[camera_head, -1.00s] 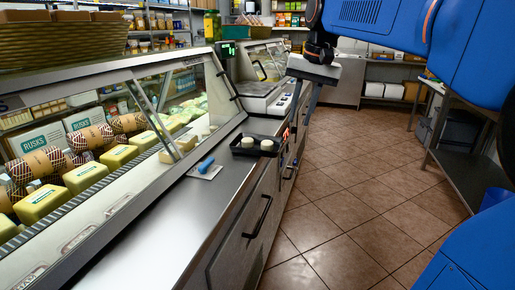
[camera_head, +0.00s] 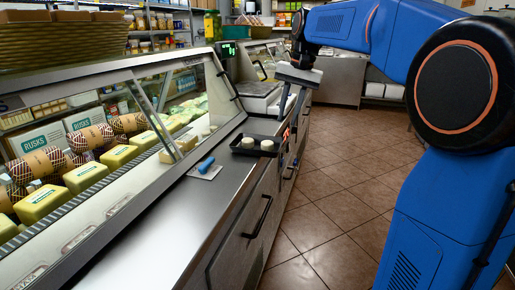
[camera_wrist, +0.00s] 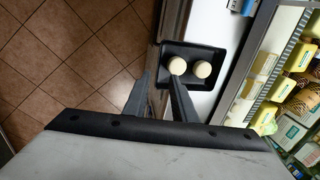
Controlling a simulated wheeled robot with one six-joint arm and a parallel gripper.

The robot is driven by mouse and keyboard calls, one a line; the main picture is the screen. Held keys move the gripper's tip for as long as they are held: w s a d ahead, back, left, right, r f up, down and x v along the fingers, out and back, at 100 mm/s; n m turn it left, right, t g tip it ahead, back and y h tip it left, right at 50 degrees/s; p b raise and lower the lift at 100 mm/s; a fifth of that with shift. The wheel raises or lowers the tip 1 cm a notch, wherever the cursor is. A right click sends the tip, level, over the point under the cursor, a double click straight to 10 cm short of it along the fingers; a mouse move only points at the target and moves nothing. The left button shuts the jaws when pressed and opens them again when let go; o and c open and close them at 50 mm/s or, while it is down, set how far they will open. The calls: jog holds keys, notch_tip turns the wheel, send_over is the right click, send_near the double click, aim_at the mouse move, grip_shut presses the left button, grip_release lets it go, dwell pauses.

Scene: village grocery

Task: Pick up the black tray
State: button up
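The black tray (camera_head: 250,153) lies on the steel counter top, close to its aisle-side edge. Two round white pieces (camera_head: 266,145) sit in it, side by side. My gripper (camera_head: 287,120) points down just beyond and to the right of the tray in the head view. Its two fingers are apart with nothing between them. In the wrist view the tray (camera_wrist: 191,47) is at the upper middle. One finger of my gripper (camera_wrist: 159,76) overlaps the tray in the picture, and the other is left of it. I cannot tell whether either touches the tray.
A blue-handled tool (camera_head: 206,165) on a white sheet lies nearer on the counter (camera_head: 170,225). The glass display case (camera_head: 90,150) with yellow blocks runs along the left. A scale (camera_head: 250,88) stands behind the tray. Drawer handles (camera_head: 258,216) stick out toward the open tiled floor.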

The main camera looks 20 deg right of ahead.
notch_tip(320, 180, down, 10)
jog(key=a, duration=0.1)
jog(key=shift+w+a+r, duration=0.15)
jog(key=shift+w, duration=0.25)
jog(key=shift+c, duration=0.7)
grip_shut()
